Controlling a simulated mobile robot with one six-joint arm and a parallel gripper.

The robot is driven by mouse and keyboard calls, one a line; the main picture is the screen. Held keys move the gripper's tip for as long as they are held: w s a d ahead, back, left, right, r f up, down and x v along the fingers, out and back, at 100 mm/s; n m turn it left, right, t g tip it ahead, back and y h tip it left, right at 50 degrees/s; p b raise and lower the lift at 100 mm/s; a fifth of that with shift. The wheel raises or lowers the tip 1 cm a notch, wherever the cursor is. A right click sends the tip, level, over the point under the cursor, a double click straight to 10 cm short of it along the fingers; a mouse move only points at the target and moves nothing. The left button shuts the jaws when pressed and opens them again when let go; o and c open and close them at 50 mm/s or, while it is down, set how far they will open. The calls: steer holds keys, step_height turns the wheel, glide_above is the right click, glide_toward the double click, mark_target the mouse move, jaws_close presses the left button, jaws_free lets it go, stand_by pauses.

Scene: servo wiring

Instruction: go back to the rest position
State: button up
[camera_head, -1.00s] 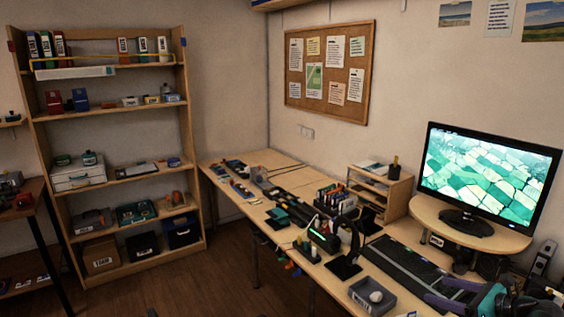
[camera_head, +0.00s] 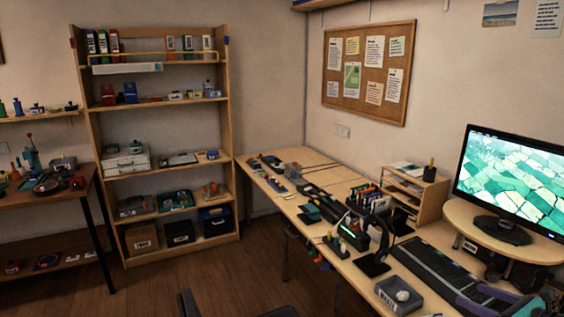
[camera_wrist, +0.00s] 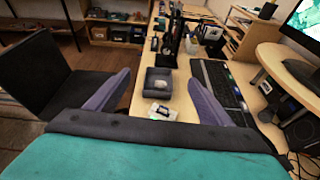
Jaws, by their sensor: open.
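My gripper (camera_wrist: 150,92) shows in the wrist view as two purple-grey fingers spread wide apart, with a teal body below them. It is open and nothing is between the fingers. It is over the front of the desk (camera_wrist: 139,98), near a grey tray (camera_wrist: 159,84) that holds a pale round item. In the head view a small part of my arm shows at the bottom right, and a purple-grey finger (camera_head: 490,291) lies over the desk's right part.
A dark chair (camera_wrist: 35,75) stands left of the desk. A monitor (camera_head: 515,185) stands on a raised round-edged shelf at right. A black keyboard-like strip (camera_head: 440,268) lies on the desk. A shelf unit (camera_head: 233,130) stands at the back, with open floor before it.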

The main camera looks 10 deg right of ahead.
steer(key=w+a+r+m+t+h, duration=0.15)
steer(key=w+m+h, duration=0.35)
steer(key=w+m, duration=0.5)
steer(key=w+a+r+m+t+h, duration=0.15)
steer(key=w+m+h, duration=0.35)
steer(key=w+m, duration=0.5)
steer(key=w+a+f+m+g, duration=0.2)
steer(key=a+f+m+g, duration=0.2)
steer(key=a+f+m, duration=0.45)
steer(key=w+a+f+m+g, duration=0.3)
steer(key=a+f+m+g, duration=0.2)
steer(key=a+f, duration=0.55)
steer(key=s+a+f+m+g+y, duration=0.25)
steer(key=s+a+f, duration=0.25)
steer(key=a, duration=0.5)
steer(key=s+a+f+m+g+y, duration=0.1)
steer(key=s+a+f+g+y, duration=0.25)
steer(key=a, duration=0.55)
steer(key=s+a+f+m+g+y, duration=0.1)
steer(key=s+a+f+g, duration=0.1)
steer(key=s+a+f, duration=0.6)
steer(key=s+a+f+g+b, duration=0.1)
steer(key=s+f+g+b, duration=0.4)
steer(key=s+f, duration=1.9)
steer(key=f+b, duration=0.1)
steer(key=b, duration=0.4)
steer(key=shift+f, duration=0.2)
steer(key=shift+w, duration=0.1)
